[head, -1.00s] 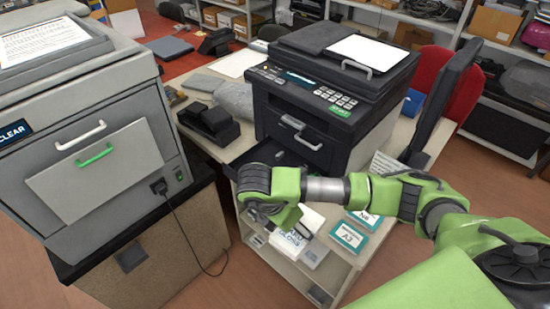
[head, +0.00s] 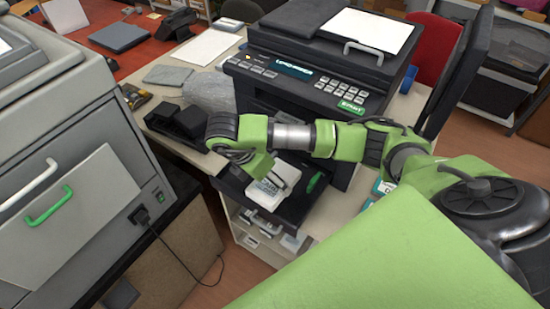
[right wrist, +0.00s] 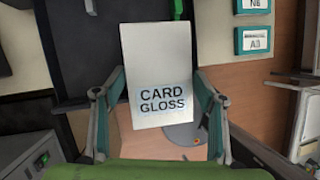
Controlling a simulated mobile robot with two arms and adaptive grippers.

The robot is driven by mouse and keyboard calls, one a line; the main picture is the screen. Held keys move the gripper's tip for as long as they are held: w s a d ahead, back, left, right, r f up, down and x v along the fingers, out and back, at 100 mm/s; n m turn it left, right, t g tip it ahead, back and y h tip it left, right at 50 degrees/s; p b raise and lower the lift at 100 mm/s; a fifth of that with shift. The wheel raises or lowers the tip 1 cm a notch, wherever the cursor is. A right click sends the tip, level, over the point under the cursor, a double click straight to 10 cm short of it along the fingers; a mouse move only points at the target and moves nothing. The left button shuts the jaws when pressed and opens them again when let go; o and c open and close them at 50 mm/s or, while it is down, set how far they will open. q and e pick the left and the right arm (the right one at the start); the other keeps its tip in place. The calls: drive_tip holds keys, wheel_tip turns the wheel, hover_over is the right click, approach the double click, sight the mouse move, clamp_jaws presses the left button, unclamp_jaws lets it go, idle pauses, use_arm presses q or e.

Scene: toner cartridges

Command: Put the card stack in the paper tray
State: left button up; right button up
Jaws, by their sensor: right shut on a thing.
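The card stack (right wrist: 158,60) is a white pack marked CARD GLOSS in the right wrist view. My right gripper (right wrist: 160,88) is shut on it, one finger at each side. In the head view the card stack (head: 262,194) shows partly below my right gripper (head: 278,178). The paper tray (head: 303,208) is a black drawer pulled out from the printer's front, with a green piece at its right. In the right wrist view the far part of the stack overlaps the dark tray (right wrist: 75,45). I cannot tell whether it touches the tray. My left gripper is not in view.
The black printer (head: 320,70) stands on the desk behind the tray. A grey machine (head: 70,150) with two handles is at the left. A shelf (head: 245,228) lies below the tray. Packs marked N6 (right wrist: 252,6) and A3 (right wrist: 253,40) show at the right.

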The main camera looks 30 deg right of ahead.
drive_tip(key=w+d+f+b, duration=0.2)
drive_tip(key=w, duration=0.1)
drive_tip(key=w+d+f+b, duration=0.1)
drive_tip(key=b, duration=0.1)
drive_tip(key=shift+w, duration=0.15)
drive_tip(key=w+d+f+b, duration=0.1)
drive_tip(key=f+b, duration=0.1)
drive_tip(key=b, duration=0.1)
drive_tip(key=w+d+f+b, duration=0.1)
drive_tip(key=f+b, duration=0.1)
drive_tip(key=shift+w+d, duration=0.3)
drive_tip(key=shift+w, duration=0.05)
drive_tip(key=shift+w+d+f+b, duration=0.2)
drive_tip(key=shift+w+f+b, duration=0.1)
drive_tip(key=shift+b, duration=0.1)
drive_tip(key=f+b, duration=0.3)
drive_tip(key=f, duration=0.1)
drive_tip(key=shift+w+d, duration=0.25)
drive_tip(key=shift+d, duration=0.05)
drive_tip(key=shift+r, duration=0.15)
drive_tip(key=o, duration=1.8)
drive_tip(key=shift+c, duration=0.2)
drive_tip(key=shift+a, duration=0.1)
